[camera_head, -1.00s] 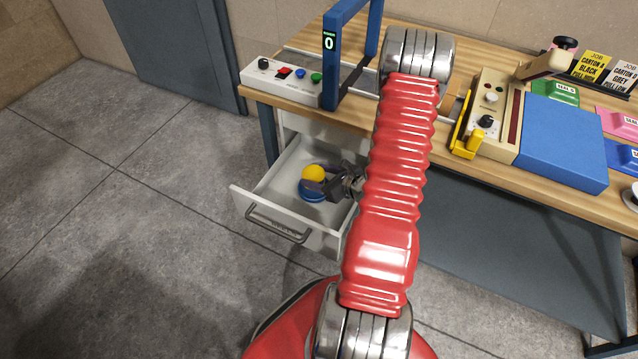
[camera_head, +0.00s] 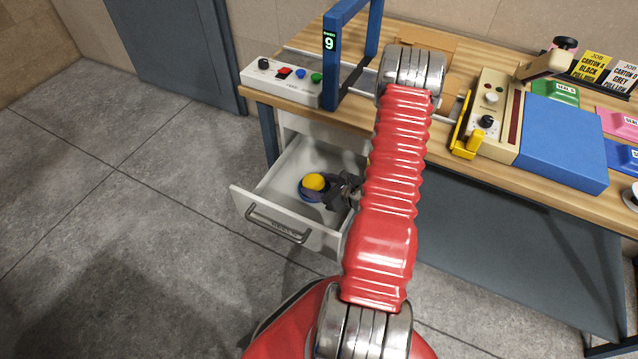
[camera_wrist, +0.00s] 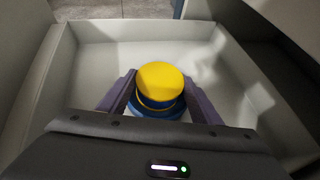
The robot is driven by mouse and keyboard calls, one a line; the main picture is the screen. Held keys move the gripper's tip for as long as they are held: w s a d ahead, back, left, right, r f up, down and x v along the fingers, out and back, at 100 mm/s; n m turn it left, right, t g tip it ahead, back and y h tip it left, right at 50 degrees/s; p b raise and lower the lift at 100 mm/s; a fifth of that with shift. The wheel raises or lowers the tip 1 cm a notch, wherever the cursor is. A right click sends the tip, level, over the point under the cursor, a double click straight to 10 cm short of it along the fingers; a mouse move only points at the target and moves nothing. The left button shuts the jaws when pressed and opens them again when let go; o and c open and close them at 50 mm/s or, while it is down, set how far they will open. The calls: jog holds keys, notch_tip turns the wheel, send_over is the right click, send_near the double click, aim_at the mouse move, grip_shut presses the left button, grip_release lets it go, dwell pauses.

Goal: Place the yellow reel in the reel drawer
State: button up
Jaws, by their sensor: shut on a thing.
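The yellow reel (camera_head: 314,182) is inside the open reel drawer (camera_head: 262,192), low over or on a blue reel (camera_head: 308,194). My gripper (camera_head: 326,193) reaches into the drawer from the right and is shut on the yellow reel. In the wrist view the yellow reel (camera_wrist: 160,82) sits between the two fingers (camera_wrist: 160,98), with the blue reel (camera_wrist: 157,111) directly beneath it. I cannot tell whether the two reels touch. The drawer (camera_wrist: 75,57) surrounds them, and its floor is otherwise bare where visible.
The workbench (camera_head: 300,107) stands above the drawer, with a button panel (camera_head: 285,82) and a blue frame (camera_head: 330,65) whose display reads 9. A blue pad (camera_head: 560,135) and coloured trays are at the right. The floor at left is clear.

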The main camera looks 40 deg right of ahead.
jog(key=o, duration=1.2)
jog(key=shift+c, duration=0.2)
jog(key=shift+r, duration=0.1)
jog(key=v, duration=1.1)
jog(key=shift+s+r, duration=0.1)
jog(key=shift+s, duration=0.2)
jog(key=shift+s+r, duration=0.1)
jog(key=shift+s, duration=0.1)
